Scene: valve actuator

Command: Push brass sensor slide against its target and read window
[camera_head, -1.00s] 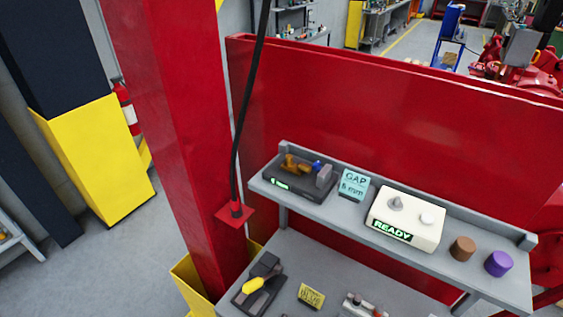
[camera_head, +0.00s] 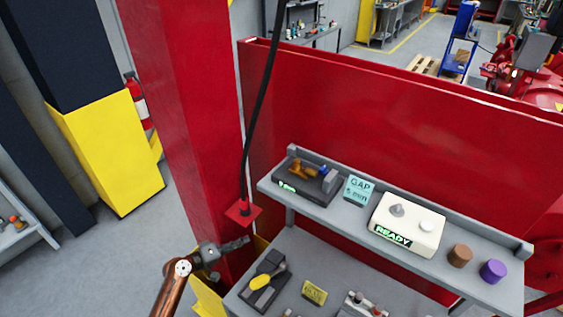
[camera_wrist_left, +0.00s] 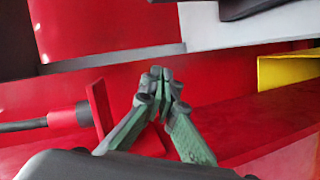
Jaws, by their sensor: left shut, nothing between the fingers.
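The brass sensor slide (camera_head: 300,169) sits on a dark base (camera_head: 312,189) at the left end of the upper shelf. A grey upright block (camera_head: 330,180) stands at the base's right, with a small blue part (camera_head: 321,169) beside it. A green lit window (camera_head: 287,186) is on the base's front; its text is too small to read. My left gripper (camera_head: 246,241) is shut and empty, below and left of the base and apart from it. In the left wrist view its fingertips (camera_wrist_left: 161,75) meet in front of red surfaces. My right gripper is not in view.
A cyan GAP card (camera_head: 358,190), a cream READY box (camera_head: 407,224), a brown cylinder (camera_head: 459,256) and a purple cylinder (camera_head: 492,271) line the shelf. A red post (camera_head: 185,130) and hanging black cable (camera_head: 262,100) are close to my left gripper. A yellow-handled device (camera_head: 262,280) lies below.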

